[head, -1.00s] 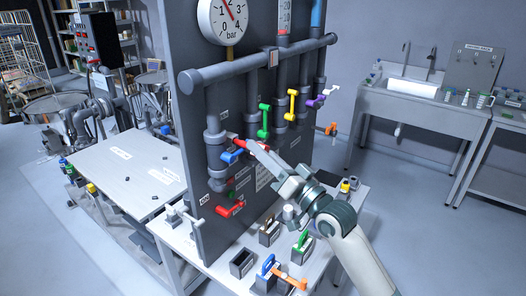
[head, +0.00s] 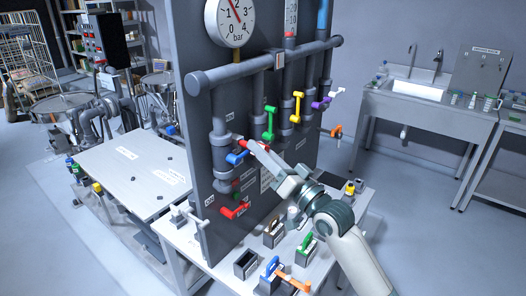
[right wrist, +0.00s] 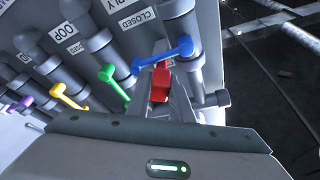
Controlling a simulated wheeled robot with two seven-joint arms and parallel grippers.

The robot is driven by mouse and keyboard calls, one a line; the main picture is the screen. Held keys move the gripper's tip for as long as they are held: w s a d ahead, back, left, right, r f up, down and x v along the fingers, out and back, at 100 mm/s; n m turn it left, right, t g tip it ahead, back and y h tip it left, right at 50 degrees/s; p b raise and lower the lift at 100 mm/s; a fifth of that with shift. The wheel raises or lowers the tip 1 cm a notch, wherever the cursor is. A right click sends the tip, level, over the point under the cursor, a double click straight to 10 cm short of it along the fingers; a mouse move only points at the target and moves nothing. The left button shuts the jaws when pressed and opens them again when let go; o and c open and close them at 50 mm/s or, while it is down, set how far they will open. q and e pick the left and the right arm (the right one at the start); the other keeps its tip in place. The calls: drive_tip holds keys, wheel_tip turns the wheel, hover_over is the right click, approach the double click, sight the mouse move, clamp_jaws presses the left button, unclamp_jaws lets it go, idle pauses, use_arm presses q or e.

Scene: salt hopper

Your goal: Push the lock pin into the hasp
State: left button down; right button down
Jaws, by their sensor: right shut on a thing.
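My right gripper (head: 260,148) reaches up to the grey pipe panel and is shut on a small red piece, probably the lock pin (right wrist: 160,82). The red piece shows between the fingers in the right wrist view. It is right beside the blue valve handle (head: 237,158), on the leftmost vertical pipe. In the right wrist view the blue handle (right wrist: 165,54) crosses just beyond the red piece. Whether they touch, I cannot tell. The hasp is not clearly visible; the fingers and handle hide that spot. My left gripper is not in view.
Green (head: 268,122), yellow (head: 296,106) and purple (head: 320,104) handles sit farther right on the panel. A red handle (head: 236,211) is below. Black blocks with colored handles stand on the white bench at the panel's foot. A pressure gauge (head: 229,20) is above.

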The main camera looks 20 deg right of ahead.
drive_tip(key=shift+w+a, duration=0.15)
drive_tip(key=c, duration=1.5)
unclamp_jaws()
drive_tip(key=o, duration=0.4)
drive_tip(key=shift+a+r, duration=0.1)
